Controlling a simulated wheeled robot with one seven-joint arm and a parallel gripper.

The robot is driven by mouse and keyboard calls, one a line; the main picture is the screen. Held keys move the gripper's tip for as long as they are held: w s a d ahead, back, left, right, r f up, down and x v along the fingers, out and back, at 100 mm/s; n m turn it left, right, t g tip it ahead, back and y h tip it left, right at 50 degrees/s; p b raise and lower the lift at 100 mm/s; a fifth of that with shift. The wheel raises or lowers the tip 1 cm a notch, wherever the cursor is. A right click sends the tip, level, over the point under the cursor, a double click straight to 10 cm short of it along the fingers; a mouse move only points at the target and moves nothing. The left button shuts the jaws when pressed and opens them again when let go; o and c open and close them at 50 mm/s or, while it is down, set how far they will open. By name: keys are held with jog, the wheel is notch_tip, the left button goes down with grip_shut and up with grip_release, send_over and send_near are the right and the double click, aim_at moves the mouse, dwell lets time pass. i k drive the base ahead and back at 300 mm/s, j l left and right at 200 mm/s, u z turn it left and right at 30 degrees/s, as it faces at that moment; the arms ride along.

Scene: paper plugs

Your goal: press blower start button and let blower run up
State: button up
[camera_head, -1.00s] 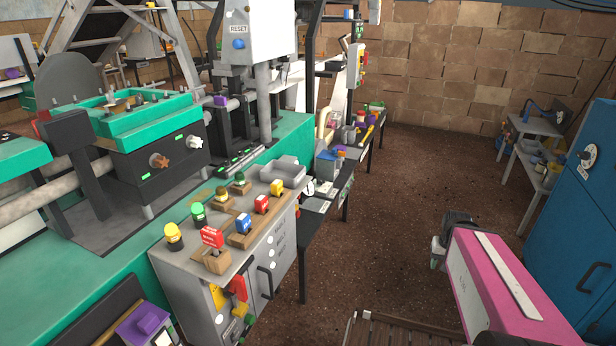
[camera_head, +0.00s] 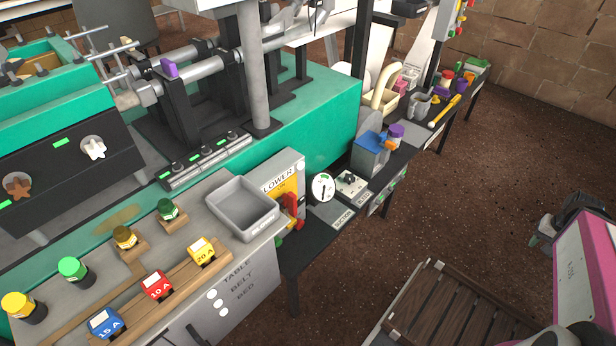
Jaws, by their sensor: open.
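A grey panel lettered "LOWER" (camera_head: 278,183), its first letter cut off, stands behind the near cabinet. It carries a yellow plate (camera_head: 284,190) and a red lever or handle (camera_head: 291,208). A small green part (camera_head: 279,241) shows low beside it, partly hidden by the cabinet. I cannot tell which part is the start button. A round white dial (camera_head: 322,187) with a dark needle is just right of the panel. My gripper (camera_head: 543,234) is at the right edge by my pink arm, open and empty, well away from the panel.
A cabinet top (camera_head: 190,225) holds a grey tray (camera_head: 243,208), colored plugs and jars. A black bench (camera_head: 360,205) runs back with a blue bin (camera_head: 370,154) and a yellow tool (camera_head: 445,110). A slatted platform (camera_head: 440,318) lies at the front. Brown floor (camera_head: 470,190) is open between.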

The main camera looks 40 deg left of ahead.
aim_at(278, 241)
jog(key=i+u, duration=0.1)
jog(key=i, duration=0.4)
jog(key=i+l+u, duration=0.1)
jog(key=i, duration=0.4)
jog(key=i+l+u, duration=0.15)
jog(key=i, duration=0.35)
jog(key=u, duration=3.65)
jog(key=l, duration=0.1)
